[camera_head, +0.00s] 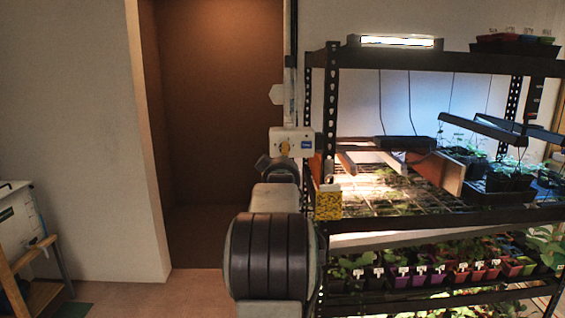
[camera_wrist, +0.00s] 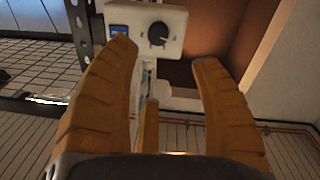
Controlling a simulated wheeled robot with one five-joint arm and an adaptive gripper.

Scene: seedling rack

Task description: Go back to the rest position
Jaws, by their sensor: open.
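Beyond the fingertips is a white control box (camera_wrist: 168,28) with a dark round dial and a blue patch. I cannot tell whether the fingers touch it. In the head view the white box (camera_head: 305,136) is at the left post of the rack, beyond my arm. My arm is extended forward toward it and largely hides my gripper there.
A black metal seedling rack (camera_head: 440,221) fills the right side, with plants, trays and lamps. A yellow box (camera_head: 328,205) stands at its left front corner. A brown recess (camera_head: 220,110) lies left of my arm. A wooden stand (camera_head: 35,292) is at far left. Open floor lies between.

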